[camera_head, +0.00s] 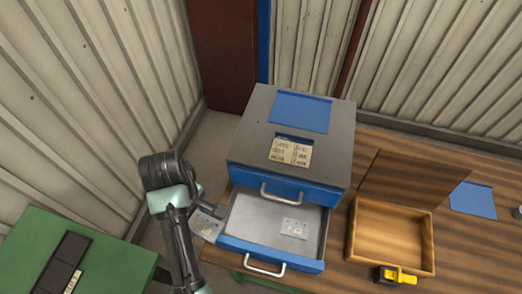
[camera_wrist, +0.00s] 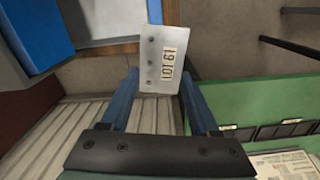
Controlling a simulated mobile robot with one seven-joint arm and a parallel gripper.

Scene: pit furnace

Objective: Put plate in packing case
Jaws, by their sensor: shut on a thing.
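A small grey metal plate (camera_wrist: 160,62) with dark holes and a pale lettered label is held between the blue fingers of my gripper (camera_wrist: 157,90) in the wrist view. In the head view this plate (camera_head: 206,226) is just left of the open drawer, with my gripper (camera_head: 207,210) partly hidden behind my arm. A second similar plate (camera_head: 294,228) lies in the drawer. The wooden packing case (camera_head: 352,235) stands to the right on the bench, its lid (camera_head: 410,185) raised at the back. Its floor looks empty.
The grey cabinet (camera_head: 340,130) has its blue-fronted drawer (camera_head: 270,252) pulled out, between my gripper and the case. A yellow and black object (camera_head: 396,276) is at the case's front. A green surface (camera_head: 50,250) lies at left. Ribbed walls (camera_head: 440,60) stand behind.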

